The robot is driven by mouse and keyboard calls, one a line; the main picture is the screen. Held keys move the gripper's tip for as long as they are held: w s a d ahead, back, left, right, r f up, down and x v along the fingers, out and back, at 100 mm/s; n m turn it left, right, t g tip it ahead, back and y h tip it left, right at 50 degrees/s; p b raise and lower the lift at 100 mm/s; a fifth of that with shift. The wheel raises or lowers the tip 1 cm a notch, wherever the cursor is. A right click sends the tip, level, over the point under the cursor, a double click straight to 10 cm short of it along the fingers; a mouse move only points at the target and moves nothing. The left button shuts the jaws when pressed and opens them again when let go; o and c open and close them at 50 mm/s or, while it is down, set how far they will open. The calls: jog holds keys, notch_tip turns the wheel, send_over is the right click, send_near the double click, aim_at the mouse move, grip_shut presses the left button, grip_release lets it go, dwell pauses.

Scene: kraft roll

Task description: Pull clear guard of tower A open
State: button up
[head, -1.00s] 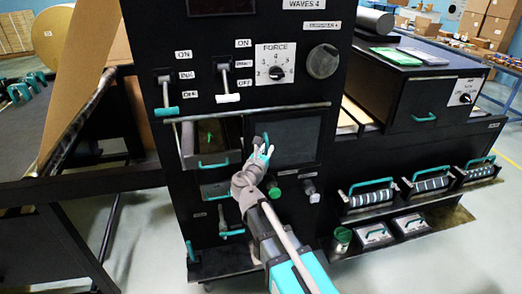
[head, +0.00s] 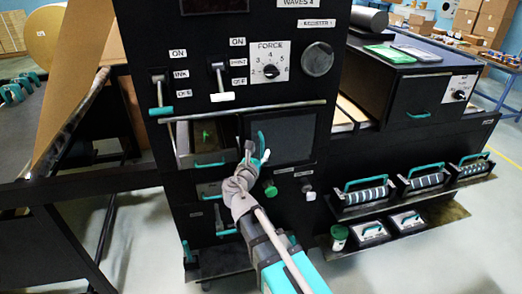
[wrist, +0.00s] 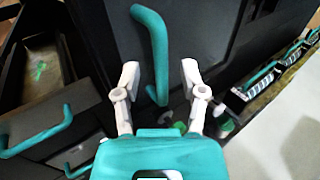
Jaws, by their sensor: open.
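The guard of the tower is a dark, glossy pane (head: 290,138) on the black tower front, below a thin metal rail. An upright teal handle (head: 261,143) stands at its left side. My gripper (head: 254,157) is open in front of this handle. In the wrist view, the handle (wrist: 152,40) runs upright between the two spread white fingers of my gripper (wrist: 160,75). The fingers appear apart from the handle on both sides. The pane (wrist: 195,35) lies behind it. How deep the handle sits between the fingers is hard to tell.
Left of the pane is a recessed tray (head: 203,143) with a green mark and a teal pull. Below are a green button (head: 270,189) and a white knob (head: 308,194). Levers (head: 220,85) and a force dial (head: 269,61) sit above. Rollers with teal handles (head: 366,191) stand at right.

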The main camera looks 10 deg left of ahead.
jog(key=s+a, duration=0.1)
jog(key=s, duration=0.8)
jog(key=shift+s+a, duration=0.15)
jog(key=shift+s, duration=0.1)
jog(key=w+d+f+m+g+h, duration=0.1)
jog(key=d+f+m+g, duration=0.2)
jog(key=d+m, duration=0.3)
jog(key=w+d+f+m+g+h+p, duration=0.1)
jog(key=d+f+m+g+h, duration=0.2)
jog(key=d, duration=0.4)
jog(key=w+d+f+m+g, duration=0.1)
jog(key=d+f+m+g, duration=0.15)
jog(key=d+m, duration=0.45)
jog(key=s+d+f+m+g+y, duration=0.3)
jog(key=d+m, duration=0.3)
jog(key=m, duration=0.3)
jog(key=s+d+f+m+g+y+p, duration=0.1)
jog(key=s+d+f+m+g+y, duration=0.2)
jog(key=m, duration=0.6)
jog(key=s+d+f+g, duration=0.1)
jog(key=s+d+g, duration=0.1)
jog(key=d+g, duration=0.1)
jog(key=shift+s+d+f+y+p, duration=0.25)
jog(key=shift+s+d+y+p, duration=0.1)
jog(key=shift+d, duration=0.2)
jog(key=shift+w, duration=0.1)
jog(key=shift+c, duration=0.2)
